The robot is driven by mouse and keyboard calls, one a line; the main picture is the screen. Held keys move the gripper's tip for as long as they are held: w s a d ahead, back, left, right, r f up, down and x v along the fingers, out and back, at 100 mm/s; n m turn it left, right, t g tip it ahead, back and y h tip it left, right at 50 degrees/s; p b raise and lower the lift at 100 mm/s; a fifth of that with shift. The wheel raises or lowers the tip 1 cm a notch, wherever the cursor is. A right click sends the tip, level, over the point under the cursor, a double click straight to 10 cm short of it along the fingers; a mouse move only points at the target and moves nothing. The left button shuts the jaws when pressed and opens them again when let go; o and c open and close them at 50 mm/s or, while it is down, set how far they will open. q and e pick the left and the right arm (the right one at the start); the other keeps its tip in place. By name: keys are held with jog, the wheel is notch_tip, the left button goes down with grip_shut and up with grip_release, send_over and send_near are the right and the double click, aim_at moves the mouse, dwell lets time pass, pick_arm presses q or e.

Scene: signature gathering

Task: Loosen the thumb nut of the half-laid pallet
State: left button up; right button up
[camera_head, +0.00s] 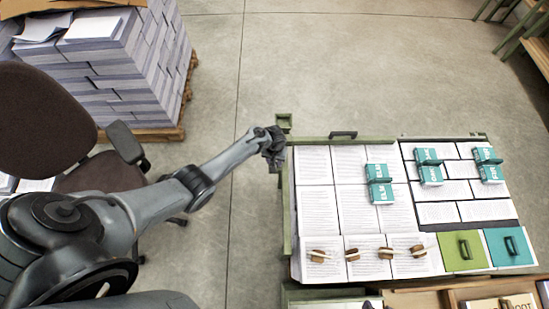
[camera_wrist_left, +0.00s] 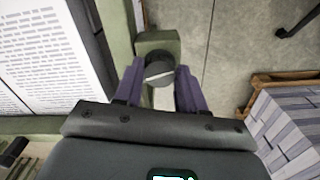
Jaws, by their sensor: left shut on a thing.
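The thumb nut (camera_wrist_left: 159,64) is a dark round knob on a green bracket (camera_wrist_left: 165,42) in the left wrist view. My left gripper (camera_wrist_left: 158,84) has its two purple fingers on either side of the nut and is shut on it. In the head view the left gripper (camera_head: 275,150) is at the upper left corner of the green-framed pallet (camera_head: 287,205), just below the green corner block (camera_head: 284,122). The nut is hidden behind the gripper there. The pallet carries rows of printed sheets (camera_head: 355,205). My right gripper is in neither view.
Green and teal plates (camera_head: 463,251) lie at the front right. An office chair (camera_head: 45,120) and a paper stack (camera_head: 115,65) stand left. Floor behind the pallet is clear.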

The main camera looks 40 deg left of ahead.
pick_arm(q)
jog(key=n, duration=0.1)
jog(key=n+p, duration=0.1)
jog(key=shift+d+r+n, duration=0.15)
jog(key=shift+n, duration=0.25)
jog(key=n+p, duration=0.1)
jog(key=n, duration=0.2)
jog(key=shift+n, duration=0.3)
jog(key=n, duration=0.4)
jog(key=shift+n, duration=0.3)
jog(key=n, duration=0.2)
jog(key=shift+w+n, duration=0.1)
jog(key=shift+n, duration=0.8)
jog(key=o, duration=1.1)
jog(key=shift+c, duration=0.2)
